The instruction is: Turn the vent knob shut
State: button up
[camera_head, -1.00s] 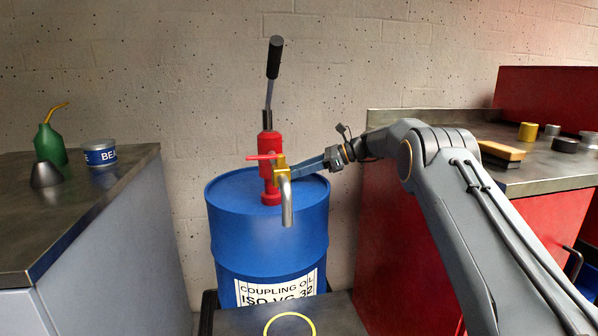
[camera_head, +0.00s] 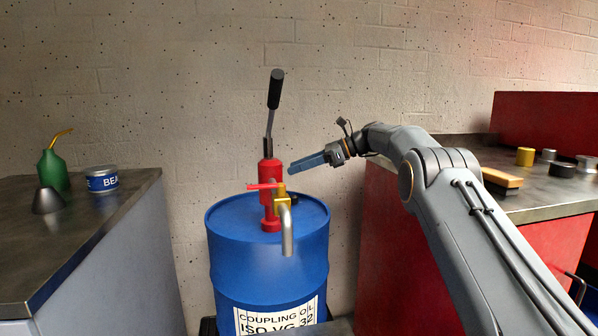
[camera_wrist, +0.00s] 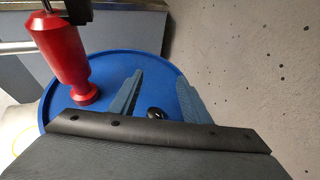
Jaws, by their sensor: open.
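The blue drum (camera_head: 222,218) stands in the middle of the head view. A small black knob (camera_wrist: 156,113), likely the vent knob, sits on the drum's lid. It shows as a dark shape (camera_head: 294,197) behind the brass spout fitting in the head view. My gripper (camera_head: 293,168) is above the lid, to the right of the red pump (camera_head: 268,185). In the wrist view my gripper (camera_wrist: 160,82) is open and empty. The knob appears between its fingers in that picture, but lies below them, apart. Part of the knob is hidden by the gripper body.
The pump has an upright black-handled lever (camera_head: 274,90), a red tap handle (camera_head: 264,186) and a bent metal spout (camera_head: 287,232). A left bench (camera_head: 110,225) holds a green oil can (camera_head: 52,170) and a tin (camera_head: 101,180). A red cabinet (camera_head: 385,250) stands right.

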jog(key=m+t+h+p, duration=0.4)
jog(key=m+t+p, duration=0.55)
jog(key=p, duration=0.65)
send_near(295, 197)
jog(key=shift+w+a+r+n, duration=0.25)
jog(key=shift+w+a, duration=0.15)
jog(key=shift+a, duration=0.2)
jog(key=shift+s+d+f, duration=0.1)
jog(key=shift+s+f, duration=0.05)
jog(key=shift+f, duration=0.2)
jog(key=shift+f+h, duration=0.25)
jog(key=shift+h, duration=0.05)
jog(key=shift+r+x, duration=0.2)
jog(key=shift+x, duration=3.5)
